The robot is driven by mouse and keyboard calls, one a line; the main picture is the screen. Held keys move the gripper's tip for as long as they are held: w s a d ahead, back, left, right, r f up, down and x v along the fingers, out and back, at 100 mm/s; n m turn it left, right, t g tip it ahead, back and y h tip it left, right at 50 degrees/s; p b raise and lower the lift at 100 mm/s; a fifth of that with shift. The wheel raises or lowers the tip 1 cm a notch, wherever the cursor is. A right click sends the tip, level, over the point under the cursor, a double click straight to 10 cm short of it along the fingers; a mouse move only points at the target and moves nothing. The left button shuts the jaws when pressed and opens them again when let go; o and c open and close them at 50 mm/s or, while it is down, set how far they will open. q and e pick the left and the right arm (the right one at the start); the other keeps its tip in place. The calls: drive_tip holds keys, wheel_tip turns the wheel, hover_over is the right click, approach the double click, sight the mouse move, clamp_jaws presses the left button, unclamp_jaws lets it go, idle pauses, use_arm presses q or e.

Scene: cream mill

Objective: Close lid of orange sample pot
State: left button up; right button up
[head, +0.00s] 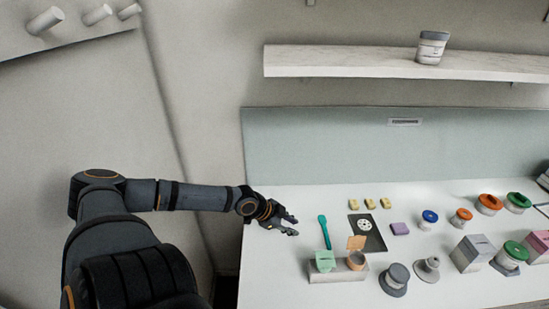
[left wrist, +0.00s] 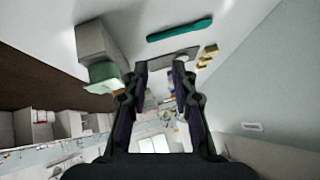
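The orange sample pot (head: 357,262) sits at the right end of a pale holder block (head: 338,276) on the white table. Its orange lid (head: 356,242) stands raised at the back of the rim, so the pot is open. A green sample pot (head: 325,262) sits at the left end of the same block. My left gripper (head: 285,223) is open and empty, left of and behind the pots. In the left wrist view my open fingers (left wrist: 160,66) have nothing between their tips; the holder block (left wrist: 94,40) and green pot (left wrist: 103,76) are to their left. My right gripper is not in view.
A teal spatula (head: 325,231) lies between my left gripper and a dark card (head: 367,232). The table left of the holder is clear.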

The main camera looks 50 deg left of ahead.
use_arm(q)
drive_tip(key=w+a+f+m+y+b, duration=0.1)
drive_tip(key=w+a+f+y, duration=0.1)
drive_tip(key=a, duration=0.7)
drive_tip(key=shift+a+f+t+y, duration=0.3)
drive_tip(key=shift+a+f, duration=0.05)
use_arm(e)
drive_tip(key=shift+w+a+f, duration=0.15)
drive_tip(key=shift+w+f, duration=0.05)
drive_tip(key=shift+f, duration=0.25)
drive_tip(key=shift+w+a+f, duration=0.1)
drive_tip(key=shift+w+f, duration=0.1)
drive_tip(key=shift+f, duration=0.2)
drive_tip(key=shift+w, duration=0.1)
